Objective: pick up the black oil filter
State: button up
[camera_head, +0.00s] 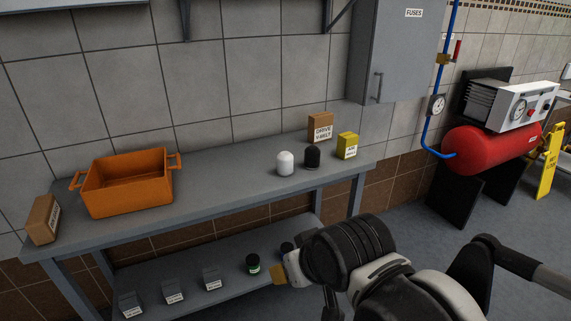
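The black oil filter (312,157) looks like a small dark dome-topped cylinder. It stands upright on the grey workbench (225,189), toward its right end. A white filter of similar shape (285,163) stands close to its left. My arm fills the lower right of the head view, in front of the bench and well apart from the black filter. My gripper is hidden or too unclear to make out at the arm's end, so its fingers cannot be read.
A brown drive V-belt box (320,127) stands behind the filter, and a yellow box (347,145) to its right. An orange crate (128,189) and a brown box (42,220) sit at left. The lower shelf (191,301) holds several small items. A red tank (490,146) stands right.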

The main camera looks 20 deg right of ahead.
aim_at(312, 155)
jog(key=i+l, duration=0.6)
jog(key=i, duration=0.2)
jog(key=k+l+z, duration=0.05)
